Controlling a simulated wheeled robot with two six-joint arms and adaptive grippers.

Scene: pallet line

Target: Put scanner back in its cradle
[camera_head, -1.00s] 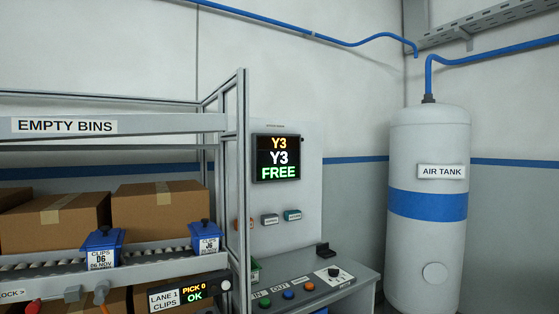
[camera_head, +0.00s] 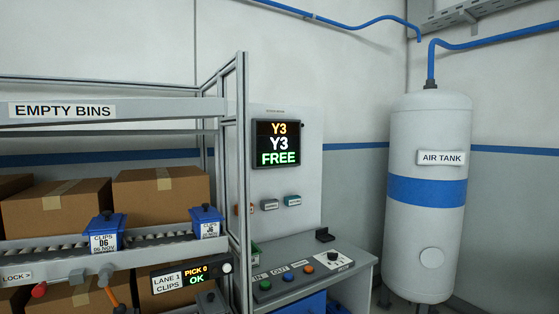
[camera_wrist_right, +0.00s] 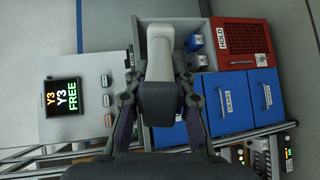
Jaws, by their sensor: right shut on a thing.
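In the right wrist view, my right gripper (camera_wrist_right: 160,82) is shut on the scanner (camera_wrist_right: 160,53). The scanner has a light grey body toward the top of the picture and a dark block between the fingers. Neither gripper can be made out in the head view. A small black holder (camera_head: 324,235) stands at the back of the grey control desk, below the wall display. I cannot tell for sure whether it is the cradle. It is apart from the scanner.
The desk (camera_head: 345,262) carries coloured buttons and a dial. A rack (camera_head: 100,113) with cardboard boxes and blue clip bins (camera_head: 106,233) stands left. The air tank (camera_head: 428,240) stands right. The wrist view shows blue drawers (camera_wrist_right: 228,105) and a red HOLD box (camera_wrist_right: 241,38).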

